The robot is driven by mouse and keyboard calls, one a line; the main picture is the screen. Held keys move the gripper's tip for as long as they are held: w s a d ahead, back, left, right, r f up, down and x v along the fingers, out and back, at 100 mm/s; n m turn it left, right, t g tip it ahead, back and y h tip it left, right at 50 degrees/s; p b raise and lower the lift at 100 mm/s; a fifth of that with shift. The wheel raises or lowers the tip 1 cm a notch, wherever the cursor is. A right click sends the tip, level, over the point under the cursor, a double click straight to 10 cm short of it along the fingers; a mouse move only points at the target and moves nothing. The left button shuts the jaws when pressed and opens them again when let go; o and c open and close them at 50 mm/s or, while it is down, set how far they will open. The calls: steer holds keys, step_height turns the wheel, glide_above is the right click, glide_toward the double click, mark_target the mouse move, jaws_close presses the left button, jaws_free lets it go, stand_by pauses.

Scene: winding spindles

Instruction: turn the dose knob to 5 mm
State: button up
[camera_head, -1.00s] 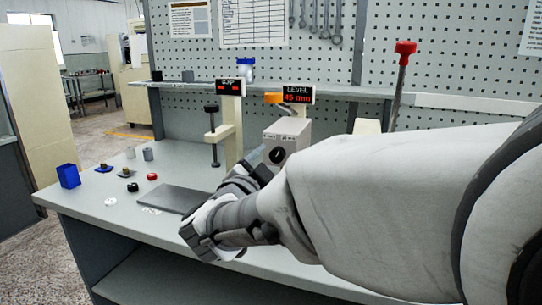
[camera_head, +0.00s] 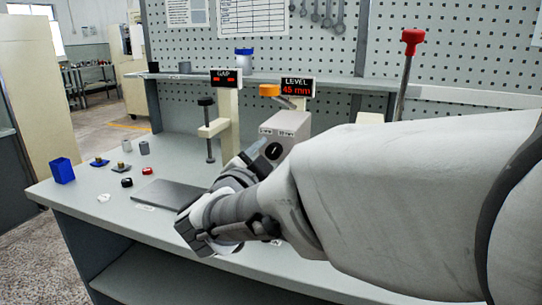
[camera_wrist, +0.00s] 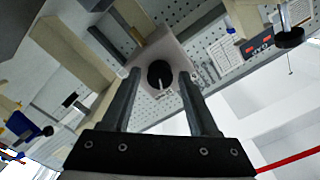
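The black dose knob (camera_head: 273,149) is on the front of a pale box (camera_head: 290,125) on the bench. In the wrist view the knob (camera_wrist: 159,72) is round and black, with a white pointer mark toward the bottom of the picture. My gripper (camera_wrist: 160,75) is open, one finger on each side of the knob in that picture. A gap shows on both sides, and how far the tips are from the box is hard to tell. In the head view my wrist partly hides the fingers. The LEVEL display (camera_head: 295,87) appears to read 45 mm.
A GAP display (camera_head: 226,78) tops a cream post left of the box, beside a black-knobbed spindle (camera_head: 207,130). A red-topped lever (camera_head: 411,42) rises at the right. A dark plate (camera_head: 165,193), small parts and a blue bin (camera_head: 62,171) are on the left bench.

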jaws_close()
steer(key=shift+r+p, duration=0.1)
steer(key=shift+p, duration=0.25)
steer(key=n+p, duration=0.1)
steer(key=p, duration=0.1)
steer(key=shift+r+n+p, duration=0.2)
steer(key=shift+n+p, duration=0.1)
steer(key=shift+n, duration=0.1)
steer(key=n+p, duration=0.3)
steer(key=p, duration=0.2)
steer(key=shift+n, duration=0.3)
steer(key=n+p, duration=0.3)
steer(key=p, duration=0.1)
steer(key=n+p, duration=0.3)
steer(key=shift+f, duration=0.2)
steer(key=shift+f+n, duration=0.1)
steer(key=shift+n, duration=0.3)
